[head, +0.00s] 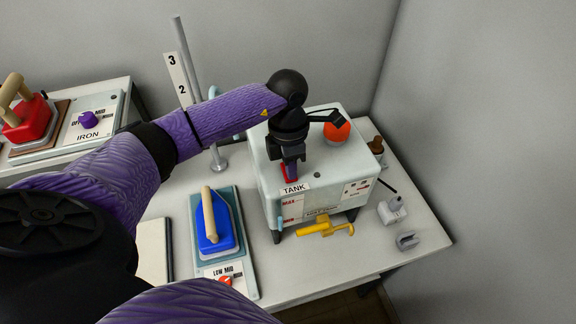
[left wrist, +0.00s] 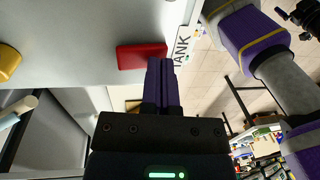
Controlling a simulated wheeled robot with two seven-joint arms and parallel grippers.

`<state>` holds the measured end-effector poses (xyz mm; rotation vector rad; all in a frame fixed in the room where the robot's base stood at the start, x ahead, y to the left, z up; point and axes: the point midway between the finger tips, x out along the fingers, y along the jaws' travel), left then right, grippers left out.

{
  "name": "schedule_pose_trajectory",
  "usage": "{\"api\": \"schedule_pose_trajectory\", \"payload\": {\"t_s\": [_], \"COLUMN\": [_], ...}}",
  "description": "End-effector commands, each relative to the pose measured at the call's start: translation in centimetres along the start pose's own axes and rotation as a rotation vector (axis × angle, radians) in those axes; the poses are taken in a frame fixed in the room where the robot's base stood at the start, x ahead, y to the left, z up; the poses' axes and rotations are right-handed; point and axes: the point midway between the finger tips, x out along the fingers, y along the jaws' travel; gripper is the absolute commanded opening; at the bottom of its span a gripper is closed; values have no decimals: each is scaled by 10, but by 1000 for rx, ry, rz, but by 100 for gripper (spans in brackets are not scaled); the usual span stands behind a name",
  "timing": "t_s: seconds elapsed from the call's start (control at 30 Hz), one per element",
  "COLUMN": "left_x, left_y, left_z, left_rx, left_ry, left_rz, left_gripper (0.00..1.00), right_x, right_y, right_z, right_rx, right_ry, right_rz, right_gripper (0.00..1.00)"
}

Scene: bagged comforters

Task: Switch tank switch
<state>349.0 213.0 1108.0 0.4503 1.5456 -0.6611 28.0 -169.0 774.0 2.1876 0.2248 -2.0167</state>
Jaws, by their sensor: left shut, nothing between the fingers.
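The white tank box (head: 262,185) stands on the table, with a "TANK" label (head: 295,188) at its top front edge. A red tank switch (head: 284,173) sits on its top next to the label, mostly hidden behind my gripper in the head view. In the left wrist view the red switch (left wrist: 138,56) lies just ahead of the fingertips. My left gripper (head: 291,176) points down over the switch, its purple fingers (left wrist: 160,62) shut and empty. The fingertips are at the switch's edge by the label; I cannot tell whether they touch it.
An orange ball knob (head: 337,131) is on the tank's top. A yellow valve handle (head: 325,228) is at its front. A blue iron (head: 215,222) rests on a plate to the left. A grey post (head: 187,75) stands behind; a wall is at right.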

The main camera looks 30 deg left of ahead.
Motion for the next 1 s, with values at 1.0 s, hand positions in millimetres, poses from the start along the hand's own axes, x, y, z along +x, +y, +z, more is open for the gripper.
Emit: {"api": "schedule_pose_trajectory", "payload": {"t_s": [1.0], "left_x": [-53], "left_y": [0], "left_z": [0], "left_rx": [0], "left_ry": [0], "left_rz": [0], "left_gripper": [0], "right_x": [-36], "right_y": [7], "right_z": [-3], "right_rx": [-4], "right_ry": [1], "right_rz": [10], "right_gripper": [100]}}
